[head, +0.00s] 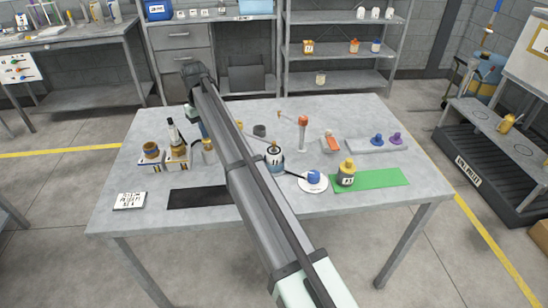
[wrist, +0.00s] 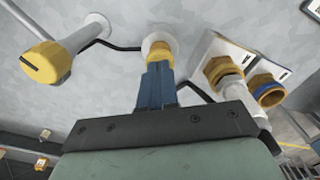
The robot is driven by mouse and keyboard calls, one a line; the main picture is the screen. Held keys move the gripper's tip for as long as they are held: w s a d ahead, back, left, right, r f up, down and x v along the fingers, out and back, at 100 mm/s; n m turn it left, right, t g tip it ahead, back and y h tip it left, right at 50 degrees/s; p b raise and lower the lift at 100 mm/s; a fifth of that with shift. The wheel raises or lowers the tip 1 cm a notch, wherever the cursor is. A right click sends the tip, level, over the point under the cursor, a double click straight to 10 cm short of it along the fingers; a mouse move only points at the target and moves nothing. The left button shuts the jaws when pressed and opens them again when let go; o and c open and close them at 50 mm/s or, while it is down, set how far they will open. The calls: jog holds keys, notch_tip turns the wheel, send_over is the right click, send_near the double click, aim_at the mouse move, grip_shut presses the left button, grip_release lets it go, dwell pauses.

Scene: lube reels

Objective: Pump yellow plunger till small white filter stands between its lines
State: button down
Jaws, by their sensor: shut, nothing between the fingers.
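My gripper (wrist: 157,68) is shut and empty, its blue fingers pointing at the yellow cap (wrist: 160,47) of a small pump, which I take for the plunger. The tips are at or just above the cap; whether they touch I cannot tell. In the head view this yellow-topped pump (head: 208,152) stands left of my forearm, with my gripper (head: 203,131) just above it, partly hidden. A white cylinder with a yellow cap (wrist: 48,62) stands beside it, joined by a dark hose. I cannot make out the small white filter or its lines.
Two yellow-collared fittings (wrist: 225,70) (wrist: 266,90) stand close on one side. On the table (head: 150,230) are a black mat (head: 195,197), a green mat (head: 385,179) with a yellow-capped bottle (head: 347,173), and a blue knob (head: 313,177) on a white disc.

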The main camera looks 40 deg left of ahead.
jog(key=shift+f, duration=1.4)
jog(key=shift+r, duration=3.8)
